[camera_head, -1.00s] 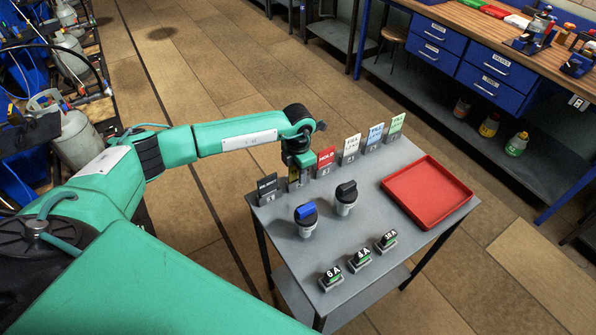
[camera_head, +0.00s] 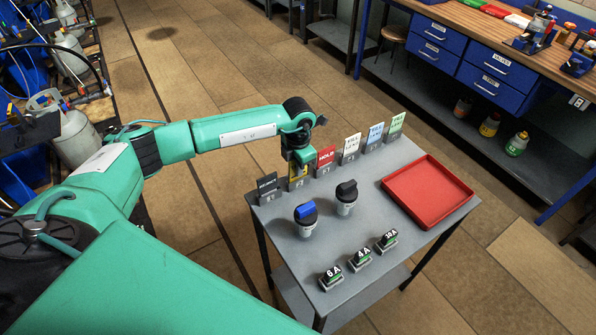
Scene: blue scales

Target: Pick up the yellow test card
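The yellow test card (camera_head: 297,171) stands in a holder in the row along the table's far left edge, between the black card (camera_head: 268,186) and the red HOLD card (camera_head: 326,160). Only part of it shows; my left gripper (camera_head: 298,161) covers its top. The gripper points down at the card from above. Its fingers are too small and hidden to tell whether they are open or shut on the card. My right gripper is not in view.
White, blue and green cards (camera_head: 396,124) continue the row. An empty red tray (camera_head: 427,190) lies at the right of the grey table (camera_head: 375,222). Two knobs (camera_head: 346,196) and several small labelled blocks (camera_head: 362,259) stand in front. A workbench (camera_head: 480,35) is beyond.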

